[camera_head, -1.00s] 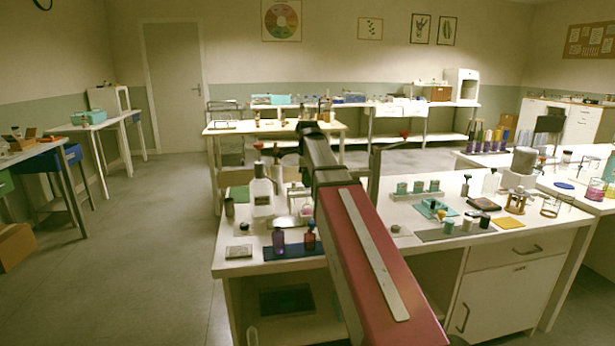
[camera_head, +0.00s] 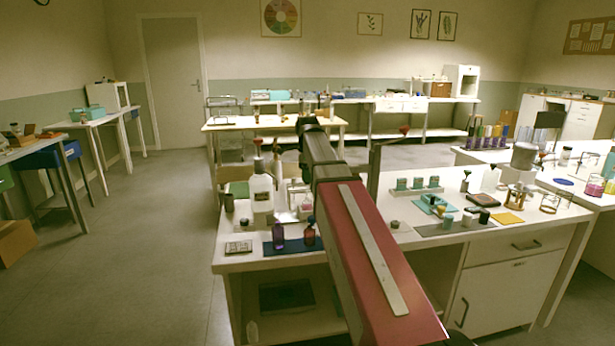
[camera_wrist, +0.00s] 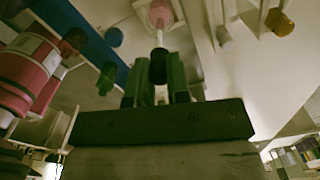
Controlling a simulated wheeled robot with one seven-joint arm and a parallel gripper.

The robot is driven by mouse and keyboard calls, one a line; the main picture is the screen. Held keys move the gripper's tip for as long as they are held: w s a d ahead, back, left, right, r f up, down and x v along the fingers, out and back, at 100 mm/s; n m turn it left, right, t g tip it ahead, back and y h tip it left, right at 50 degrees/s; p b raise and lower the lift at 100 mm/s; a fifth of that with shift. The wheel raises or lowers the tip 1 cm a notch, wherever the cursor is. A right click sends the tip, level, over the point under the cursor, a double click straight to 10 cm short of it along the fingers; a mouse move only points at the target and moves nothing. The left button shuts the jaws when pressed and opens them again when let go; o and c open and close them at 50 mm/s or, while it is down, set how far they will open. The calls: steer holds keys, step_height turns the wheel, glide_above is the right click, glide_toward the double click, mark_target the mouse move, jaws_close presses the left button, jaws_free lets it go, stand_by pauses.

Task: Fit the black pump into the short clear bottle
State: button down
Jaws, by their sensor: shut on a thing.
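My gripper (camera_wrist: 157,82) is shut on the black pump (camera_wrist: 158,66) in the wrist view, with the dark collar between its two fingers. A thin pale stem runs from the collar toward a small clear bottle with pink contents (camera_wrist: 160,14) at the top of the picture. I cannot tell whether stem and bottle touch, or whether this is the short clear bottle. In the head view my arm hides the gripper and pump.
A large pink labelled bottle (camera_wrist: 28,66) and a green bottle (camera_wrist: 105,78) are left in the wrist view. In the head view, a white bottle (camera_head: 262,196) and a purple bottle (camera_head: 278,237) stand left of my arm. The aisle floor (camera_head: 150,250) is clear.

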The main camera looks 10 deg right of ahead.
steer(key=shift+f, duration=3.1)
stand_by(2.4)
steer(key=c, duration=0.6)
jaws_free()
steer(key=shift+r, duration=0.15)
steer(key=shift+r, duration=3.4)
